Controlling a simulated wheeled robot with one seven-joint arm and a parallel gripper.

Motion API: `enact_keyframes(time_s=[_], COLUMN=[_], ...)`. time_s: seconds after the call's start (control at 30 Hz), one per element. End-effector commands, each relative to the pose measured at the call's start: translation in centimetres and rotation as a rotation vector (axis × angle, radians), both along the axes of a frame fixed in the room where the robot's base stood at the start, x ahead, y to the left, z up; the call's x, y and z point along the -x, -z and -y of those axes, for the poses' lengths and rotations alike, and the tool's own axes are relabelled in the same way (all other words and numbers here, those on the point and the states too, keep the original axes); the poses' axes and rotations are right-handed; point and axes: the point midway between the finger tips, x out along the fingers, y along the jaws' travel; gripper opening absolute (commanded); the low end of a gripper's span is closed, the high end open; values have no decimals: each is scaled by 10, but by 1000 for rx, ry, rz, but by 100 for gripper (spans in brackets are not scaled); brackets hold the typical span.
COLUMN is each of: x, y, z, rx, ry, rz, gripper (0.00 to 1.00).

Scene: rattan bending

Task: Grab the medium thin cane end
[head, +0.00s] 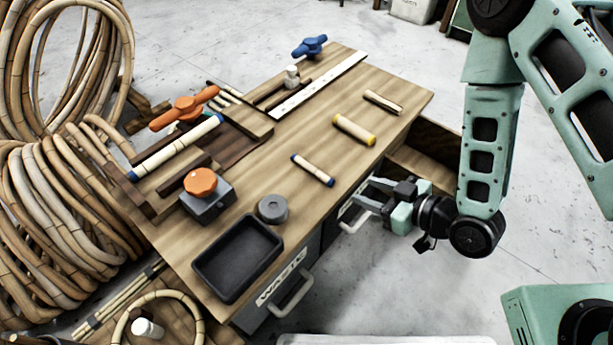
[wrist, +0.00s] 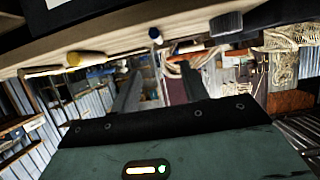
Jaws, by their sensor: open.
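Three short cane pieces lie apart on the wooden bench. One has blue ends (head: 313,170) and looks thin; one has yellow ends (head: 354,130) and looks thicker; one has dark ends (head: 383,102) and lies farthest right. I cannot tell for sure which is the medium thin one. In the wrist view, a blue end (wrist: 155,34) and a yellow end (wrist: 73,58) show at the bench edge. My gripper (head: 364,194) is open and empty beside the bench's right side, near the drawer fronts, apart from the canes. Its two fingers also show in the wrist view (wrist: 160,90).
A black tray (head: 238,258), a grey round piece (head: 272,208) and an orange-knobbed block (head: 205,193) stand on the near bench. A clamp jig with an orange handle (head: 185,107) is at left. An open drawer (head: 425,150) juts out at right. The WASTE drawer (head: 280,290) has a handle.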

Motion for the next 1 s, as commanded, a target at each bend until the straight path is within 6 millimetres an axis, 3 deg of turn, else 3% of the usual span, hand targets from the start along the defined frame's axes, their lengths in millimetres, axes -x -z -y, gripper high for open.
enact_keyframes(time_s=[0.4, 0.77, 1.0], x=[-47, -67, -90], y=[33, 45, 57], z=[-58, -80, -103], rx=[-2, 0, -1], ry=[-3, 0, -1], rz=[3, 0, 0], gripper=[45, 45, 45])
